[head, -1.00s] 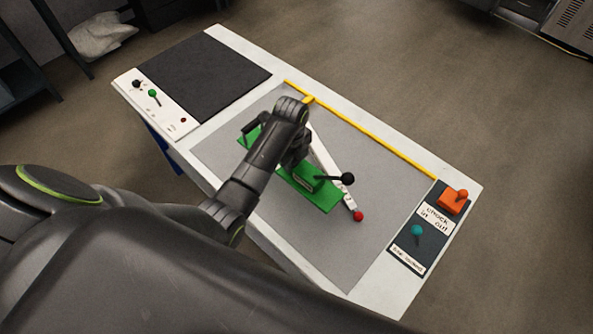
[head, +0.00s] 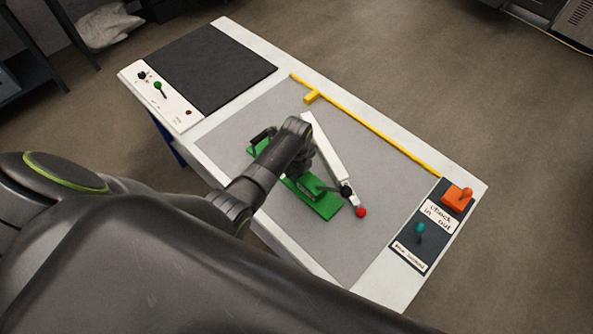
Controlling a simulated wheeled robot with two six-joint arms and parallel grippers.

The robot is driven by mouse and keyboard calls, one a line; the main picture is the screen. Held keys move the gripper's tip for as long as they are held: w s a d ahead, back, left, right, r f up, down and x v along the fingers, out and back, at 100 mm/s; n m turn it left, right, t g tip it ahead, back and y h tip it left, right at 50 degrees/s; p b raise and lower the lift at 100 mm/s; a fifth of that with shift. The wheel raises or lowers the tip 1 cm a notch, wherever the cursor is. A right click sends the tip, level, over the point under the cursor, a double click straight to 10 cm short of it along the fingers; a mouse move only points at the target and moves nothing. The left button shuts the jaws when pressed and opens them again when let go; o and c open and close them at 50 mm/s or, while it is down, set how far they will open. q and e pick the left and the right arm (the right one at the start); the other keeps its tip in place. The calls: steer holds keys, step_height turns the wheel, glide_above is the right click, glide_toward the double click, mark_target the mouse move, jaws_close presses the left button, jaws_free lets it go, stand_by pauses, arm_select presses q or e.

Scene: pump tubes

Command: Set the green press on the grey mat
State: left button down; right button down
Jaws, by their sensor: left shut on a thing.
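The green press (head: 322,205) has a long green base, a dark handle at its far left end and a lever with a black knob at its right. It lies over the front-middle part of the light grey mat (head: 375,160). My left gripper (head: 300,168) is shut on the press; my own wrist hides the fingers and the press's middle. I cannot tell whether the base touches the mat or hangs just above it. My right gripper is not in view.
A white bar with a red ball end (head: 330,155) lies right beside the press. A yellow rail (head: 375,133) runs along the far edge. A dark panel (head: 425,235) with orange and teal levers is at right. A black mat (head: 212,68) and white switch panel (head: 165,98) are at left.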

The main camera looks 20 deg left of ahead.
arm_select(q)
steer(key=c, duration=1.3)
jaws_free()
steer(key=shift+o, duration=0.2)
steer(key=shift+r, duration=0.6)
step_height(320, 180, up, 11)
